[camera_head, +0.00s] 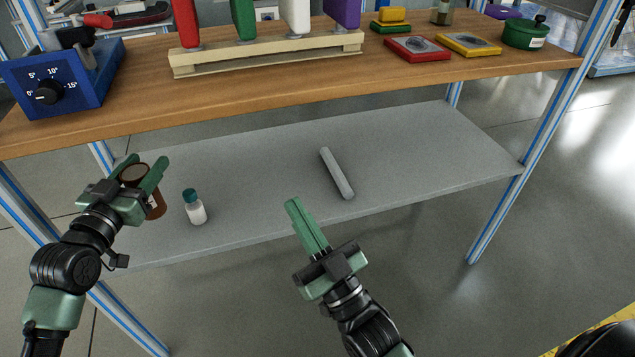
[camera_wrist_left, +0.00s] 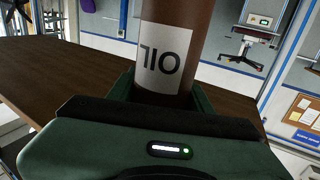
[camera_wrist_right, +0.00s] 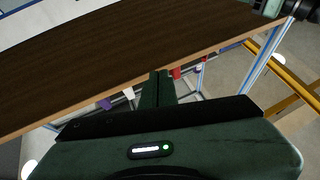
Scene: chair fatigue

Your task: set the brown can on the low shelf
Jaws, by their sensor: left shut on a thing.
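The brown can (camera_head: 156,203) is in the grip of my left gripper (camera_head: 144,172), at the left end of the low shelf in the head view. Whether the can touches the shelf cannot be told. In the left wrist view the can (camera_wrist_left: 185,30) stands between the fingers, with a white label reading "OIL". The low shelf (camera_head: 260,180) is a grey board under the wooden bench top. My right gripper (camera_head: 306,223) is shut and empty in front of the shelf's front edge; its fingers also show together in the right wrist view (camera_wrist_right: 157,88).
A grey bar (camera_head: 336,173) lies mid-shelf. The shelf's right part is clear. The wooden bench top (camera_head: 270,90) overhangs, with blue-striped posts (camera_head: 545,130) at its corners.

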